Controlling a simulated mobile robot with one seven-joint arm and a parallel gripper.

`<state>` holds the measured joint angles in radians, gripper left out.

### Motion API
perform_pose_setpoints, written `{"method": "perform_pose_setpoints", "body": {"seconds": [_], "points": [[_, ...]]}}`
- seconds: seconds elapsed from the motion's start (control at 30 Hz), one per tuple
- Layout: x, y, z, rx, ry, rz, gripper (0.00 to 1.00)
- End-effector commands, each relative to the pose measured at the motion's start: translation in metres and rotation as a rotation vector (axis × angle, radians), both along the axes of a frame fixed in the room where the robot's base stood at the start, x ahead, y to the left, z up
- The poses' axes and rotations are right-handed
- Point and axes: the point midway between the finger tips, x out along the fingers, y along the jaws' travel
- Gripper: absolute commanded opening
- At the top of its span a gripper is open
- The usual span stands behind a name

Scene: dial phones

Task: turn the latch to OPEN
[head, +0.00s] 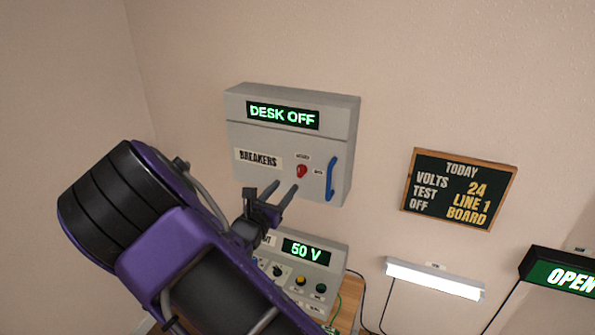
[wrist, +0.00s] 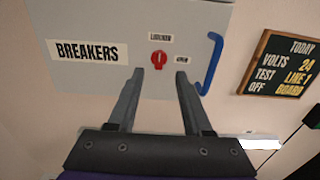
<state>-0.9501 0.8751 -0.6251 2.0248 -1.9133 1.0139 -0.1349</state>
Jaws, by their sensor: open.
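The latch is a small red knob (head: 302,171) on the front of the grey breaker box (head: 343,118), which hangs on the wall. In the wrist view the red knob (wrist: 158,60) stands about upright, below a label that seems to read LOCKED and left of a label that seems to read OPEN. My gripper (head: 282,190) is open and empty, in front of the box and below and left of the knob in the head view. In the wrist view its fingertips (wrist: 160,73) are spread just below the knob, apart from it as far as I can tell.
A blue handle (head: 330,178) is right of the knob. The box display reads DESK OFF. Below, a grey console (head: 335,262) showing 50 V sits on a wooden surface. A chalkboard (head: 458,188) and a lit lamp (head: 434,279) are at right.

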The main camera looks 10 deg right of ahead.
Motion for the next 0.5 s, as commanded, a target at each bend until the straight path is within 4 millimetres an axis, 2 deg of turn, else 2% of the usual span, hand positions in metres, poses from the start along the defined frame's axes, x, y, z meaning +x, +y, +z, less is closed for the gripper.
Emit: {"method": "perform_pose_setpoints", "body": {"seconds": [0.1,0.3,0.5], "points": [[0.023,-0.016,0.000,-0.001,-0.001,-0.002,0.50],[0.056,-0.039,0.000,-0.001,-0.001,-0.002,0.50],[0.077,-0.051,0.000,0.001,0.001,0.001,0.50]]}}
